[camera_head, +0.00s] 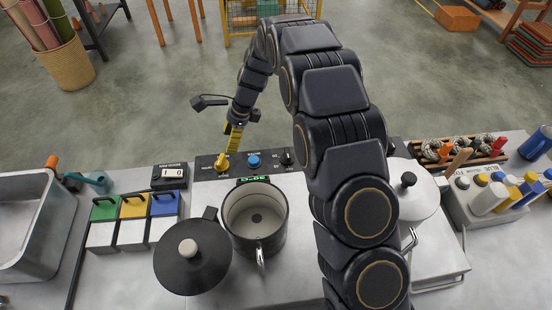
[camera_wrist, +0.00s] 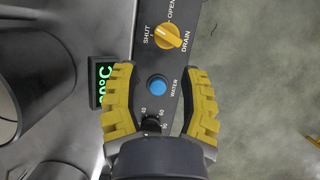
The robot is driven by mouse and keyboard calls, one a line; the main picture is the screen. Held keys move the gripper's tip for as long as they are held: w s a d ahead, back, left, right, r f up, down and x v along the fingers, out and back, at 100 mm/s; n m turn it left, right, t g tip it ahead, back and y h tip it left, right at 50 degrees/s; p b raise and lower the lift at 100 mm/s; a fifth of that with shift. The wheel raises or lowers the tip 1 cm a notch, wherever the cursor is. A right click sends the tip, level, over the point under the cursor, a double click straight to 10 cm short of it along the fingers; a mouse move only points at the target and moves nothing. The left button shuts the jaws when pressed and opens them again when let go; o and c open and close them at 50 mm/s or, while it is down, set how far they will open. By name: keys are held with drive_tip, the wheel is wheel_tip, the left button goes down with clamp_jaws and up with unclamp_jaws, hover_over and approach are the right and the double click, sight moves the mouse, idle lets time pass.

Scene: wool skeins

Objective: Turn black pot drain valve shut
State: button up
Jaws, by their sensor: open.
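The yellow drain knob (camera_wrist: 167,36) sits on the dark control panel, with SHUT, OPEN and DRAIN printed around it. Its grip runs slantwise, upper left to lower right; I cannot tell which end is the pointer. In the head view the knob (camera_head: 222,162) is at the panel's left end, behind the black pot (camera_head: 281,228), which is open and pale inside. My gripper (camera_wrist: 161,75) is open, its yellow fingers apart over the panel on either side of the blue WATER button (camera_wrist: 157,87). The knob is beyond the fingertips, untouched. In the head view my gripper (camera_head: 234,140) hangs just behind the panel.
A black dial (camera_wrist: 152,122) and a lit green display (camera_head: 254,180) are near the button. A black lid (camera_head: 185,270) lies left of the pot. Green, yellow and blue lidded boxes (camera_head: 133,210) and a metal sink (camera_head: 42,236) stand farther left. A white lidded pot (camera_head: 415,203) is at right.

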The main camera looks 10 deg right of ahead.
drive_tip(key=s+d+r+n, duration=0.3)
drive_tip(key=s+r, duration=0.1)
drive_tip(key=s, duration=0.2)
drive_tip(key=s+d+r+n+h, duration=0.1)
drive_tip(key=s+d+r+n, duration=0.1)
drive_tip(key=s+r, duration=0.3)
drive_tip(key=s+d+r+n+g+h, duration=0.1)
drive_tip(key=s+d+r+n, duration=0.2)
drive_tip(key=s, duration=0.4)
drive_tip(key=shift+s+d+r+n, duration=0.35)
drive_tip(key=shift+r+n, duration=0.45)
drive_tip(key=shift+n, duration=0.2)
